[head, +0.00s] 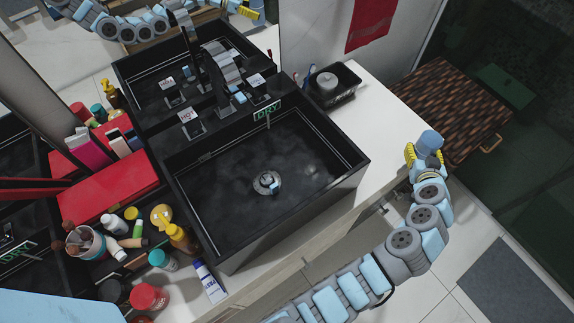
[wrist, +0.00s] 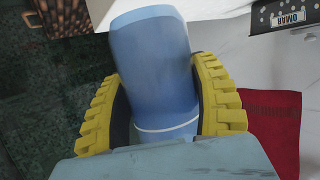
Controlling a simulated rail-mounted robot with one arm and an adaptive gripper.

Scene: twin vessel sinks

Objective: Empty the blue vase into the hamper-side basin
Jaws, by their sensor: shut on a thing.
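My gripper (head: 425,158) is shut on the blue vase (head: 430,139), with a yellow ribbed finger on each side of it. The vase also fills the middle of the wrist view (wrist: 150,65), between the fingers of my gripper (wrist: 163,105). It is held beyond the right edge of the counter, apart from the basin. I cannot tell its exact tilt or see its contents. The hamper-side basin (head: 225,190) is the black square one in the middle of the head view, with a round drain and a green DRY label. The brown woven hamper (head: 455,105) stands at the right.
Black taps (head: 218,75) stand behind the basin, before a mirror. A black tray (head: 335,88) sits on the white counter (head: 385,110). Bottles, tubes and a red box (head: 110,190) crowd the left. A red towel (head: 370,22) hangs at the back. Another black basin shows at the left edge.

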